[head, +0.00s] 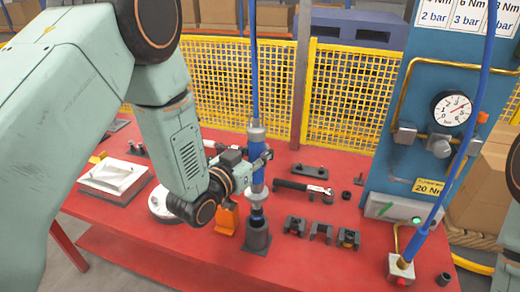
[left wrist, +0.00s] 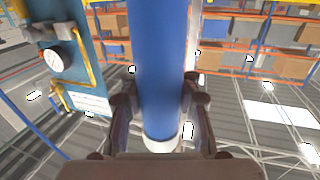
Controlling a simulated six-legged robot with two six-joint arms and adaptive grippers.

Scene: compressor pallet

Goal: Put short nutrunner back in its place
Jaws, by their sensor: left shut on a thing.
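The short nutrunner (head: 258,177) is a blue upright cylinder with grey collars, and a blue hose rises from its top. My left gripper (head: 264,158) is shut around its body. The left wrist view shows the blue body (left wrist: 161,60) between the two dark fingers. Below it, a dark grey cup-shaped holder (head: 257,239) stands on the red table. The nutrunner's lower tip is at the holder's mouth, in line with it. I cannot tell how deep the tip sits. My right gripper is not in view.
The red table (head: 200,250) carries a black-handled wrench (head: 304,187), several dark blocks (head: 321,232), an orange holder (head: 227,217) and a white tray (head: 116,178). A blue gauge panel (head: 418,110) and a second hose (head: 452,190) stand at the right. Yellow mesh fencing (head: 350,100) runs behind.

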